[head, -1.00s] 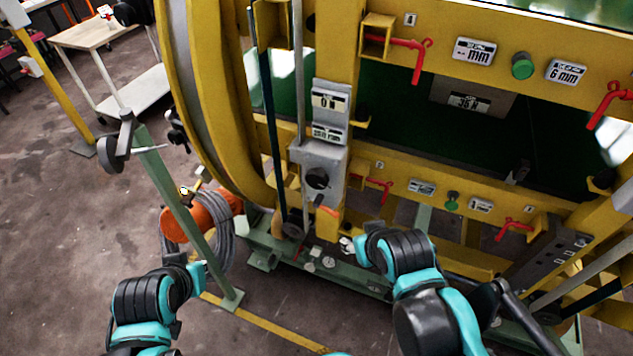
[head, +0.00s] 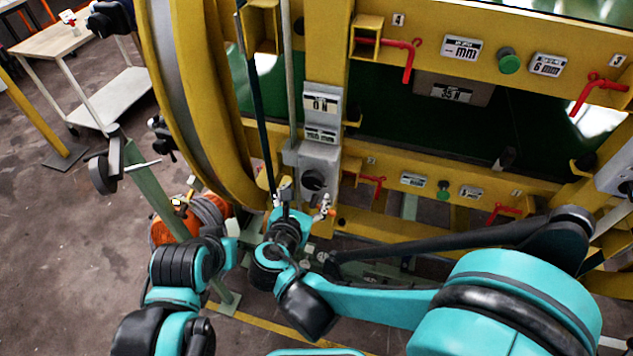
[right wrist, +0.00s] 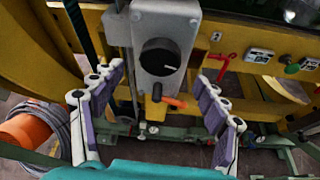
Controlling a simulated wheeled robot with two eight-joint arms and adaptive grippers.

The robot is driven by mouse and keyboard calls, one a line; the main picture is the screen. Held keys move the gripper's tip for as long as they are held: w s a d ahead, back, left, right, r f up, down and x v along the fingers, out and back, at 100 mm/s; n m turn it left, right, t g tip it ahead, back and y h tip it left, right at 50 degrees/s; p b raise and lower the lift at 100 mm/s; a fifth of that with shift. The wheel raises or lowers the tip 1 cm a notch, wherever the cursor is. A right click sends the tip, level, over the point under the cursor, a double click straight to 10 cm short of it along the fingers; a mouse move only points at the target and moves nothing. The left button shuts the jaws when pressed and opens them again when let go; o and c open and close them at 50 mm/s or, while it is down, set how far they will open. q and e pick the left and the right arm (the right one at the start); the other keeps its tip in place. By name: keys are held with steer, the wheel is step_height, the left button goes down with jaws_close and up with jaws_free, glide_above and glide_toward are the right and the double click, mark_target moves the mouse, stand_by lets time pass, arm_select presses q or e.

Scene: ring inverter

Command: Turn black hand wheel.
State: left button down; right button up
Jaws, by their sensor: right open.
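A round black hand wheel (head: 314,180), knob-like with a pale mark, sits on the front of a grey box (head: 320,156) on the yellow machine. It also shows in the right wrist view (right wrist: 160,57), upper centre. My right gripper (head: 305,199) is open just in front of and below the wheel. In the right wrist view its fingers (right wrist: 161,80) stand wide apart to either side of the wheel, with nothing between the pads. My left arm is at the lower left of the head view, away from the wheel; its fingers cannot be made out.
An orange lever (right wrist: 174,101) sticks out just below the wheel, between my right fingers. A green post (head: 150,190) carries another dark wheel (head: 103,174) at left. Red handles (head: 411,60) line the yellow frame.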

mark_target(311, 184)
steer(key=b+x, duration=0.1)
steer(key=x, duration=0.5)
steer(key=shift+w+f+b, duration=0.2)
steer(key=shift+w+b, duration=0.1)
steer(key=shift+b, duration=0.1)
steer(key=shift+c, duration=0.4)
steer(key=c, duration=1.1)
